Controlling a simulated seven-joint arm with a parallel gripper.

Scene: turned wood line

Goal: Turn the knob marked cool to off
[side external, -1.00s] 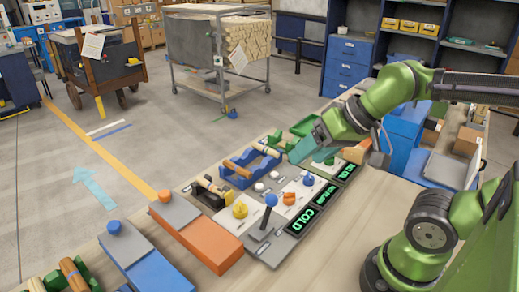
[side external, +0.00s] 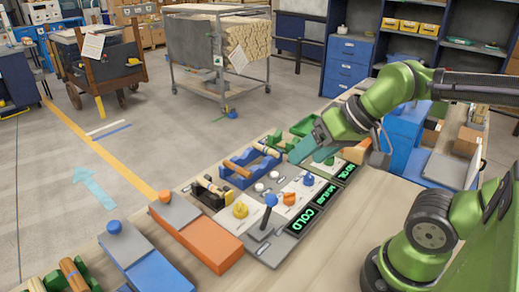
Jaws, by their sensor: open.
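A control panel (side external: 258,247) lies on the bench with a yellow knob (side external: 240,210) and an orange knob (side external: 289,198). Small knob markings are too small to read, so I cannot tell which one is marked cool. A middle display (side external: 325,195) and a far display (side external: 346,172) are lit but not clearly legible. My gripper (side external: 310,156) is open above the far end of the panel, with its teal fingers pointing down-left. It hides part of that end, including whatever knob may be there.
A lever with a blue ball (side external: 270,200) stands up beside the near display. A blue rack (side external: 248,168) with wooden rods, an orange block (side external: 208,240) and a blue block (side external: 155,268) lie around the panel. The bench right of the displays is clear.

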